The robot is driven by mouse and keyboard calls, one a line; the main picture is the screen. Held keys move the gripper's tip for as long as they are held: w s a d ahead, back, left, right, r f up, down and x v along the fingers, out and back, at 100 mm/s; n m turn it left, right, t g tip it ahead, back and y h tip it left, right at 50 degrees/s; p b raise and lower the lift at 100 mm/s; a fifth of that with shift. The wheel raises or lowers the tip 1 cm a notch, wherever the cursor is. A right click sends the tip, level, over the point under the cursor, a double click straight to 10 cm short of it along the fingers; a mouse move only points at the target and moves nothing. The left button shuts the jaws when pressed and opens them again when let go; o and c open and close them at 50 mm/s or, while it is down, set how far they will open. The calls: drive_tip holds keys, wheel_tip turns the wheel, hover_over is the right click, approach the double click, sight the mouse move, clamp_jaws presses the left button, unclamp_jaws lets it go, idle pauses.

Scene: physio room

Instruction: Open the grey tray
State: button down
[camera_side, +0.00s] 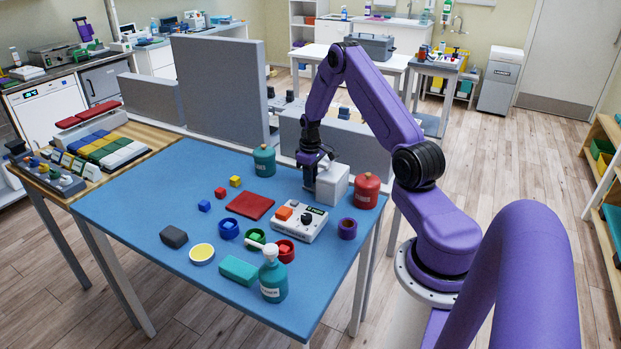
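A light grey box (333,186) stands at the back right of the blue table. It is the nearest match to a grey tray; I cannot make out a separate tray or handle on it. My gripper (311,180) points down at the box's left side, very close to it. The gripper and wrist cover part of the box. The fingers are small and dark, so I cannot tell whether they touch the box or how far apart they are.
A red jar (367,191) stands right of the box, and a green jar (264,161) to the left. A white device (299,222) with an orange block lies in front, beside a purple ring (347,229). Grey panels (222,90) rise behind the table. The blue table's left part (135,210) is clear.

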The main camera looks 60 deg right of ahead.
drive_tip(key=shift+w, duration=3.95)
drive_tip(key=c, duration=1)
unclamp_jaws()
wheel_tip(320, 180, up, 18)
drive_tip(key=shift+f, duration=0.25)
